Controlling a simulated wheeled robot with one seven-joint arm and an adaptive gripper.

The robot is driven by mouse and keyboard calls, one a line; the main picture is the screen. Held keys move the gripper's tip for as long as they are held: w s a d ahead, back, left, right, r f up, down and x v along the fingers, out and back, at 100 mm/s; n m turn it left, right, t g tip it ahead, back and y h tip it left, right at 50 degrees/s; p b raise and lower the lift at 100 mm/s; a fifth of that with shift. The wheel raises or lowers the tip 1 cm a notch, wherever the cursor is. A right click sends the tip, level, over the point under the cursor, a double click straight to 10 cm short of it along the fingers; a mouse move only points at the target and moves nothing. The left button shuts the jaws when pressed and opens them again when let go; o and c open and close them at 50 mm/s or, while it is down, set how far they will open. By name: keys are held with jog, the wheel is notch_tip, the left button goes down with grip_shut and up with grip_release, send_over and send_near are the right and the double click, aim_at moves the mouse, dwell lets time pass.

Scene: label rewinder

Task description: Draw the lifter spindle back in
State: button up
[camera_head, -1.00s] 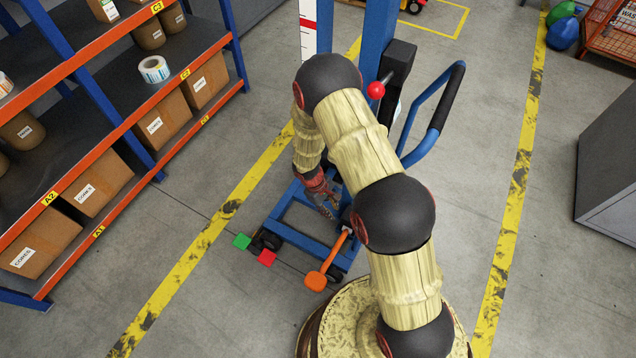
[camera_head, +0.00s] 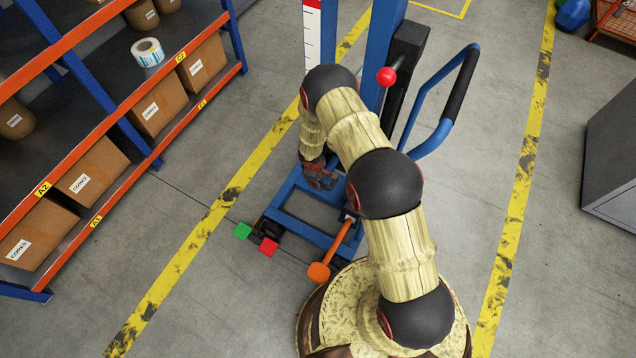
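The blue lifter stands in front of me, with a blue mast (camera_head: 384,40), a black housing (camera_head: 405,65), a red ball knob (camera_head: 386,76) and a looped blue handle (camera_head: 441,125). Its blue base frame (camera_head: 300,232) carries a green pedal (camera_head: 242,230), a red pedal (camera_head: 268,246) and an orange-ended lever (camera_head: 318,271). My gripper (camera_head: 319,178) hangs low, over the far part of the base frame near the foot of the mast. It is small and dark, and its finger opening cannot be made out. I cannot make out the spindle; my arm covers part of the lifter.
Orange and blue shelving (camera_head: 105,218) with core boxes stands on the left; a label roll (camera_head: 147,52) lies on it. A grey cabinet (camera_head: 610,150) stands at the right. Bare floor lies between the yellow lines (camera_head: 505,240) and around the lifter.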

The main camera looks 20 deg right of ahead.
jog(key=shift+w+d+f, duration=0.1)
jog(key=shift+w+f, duration=0.05)
jog(key=shift+f, duration=0.45)
jog(key=c, duration=0.3)
grip_shut()
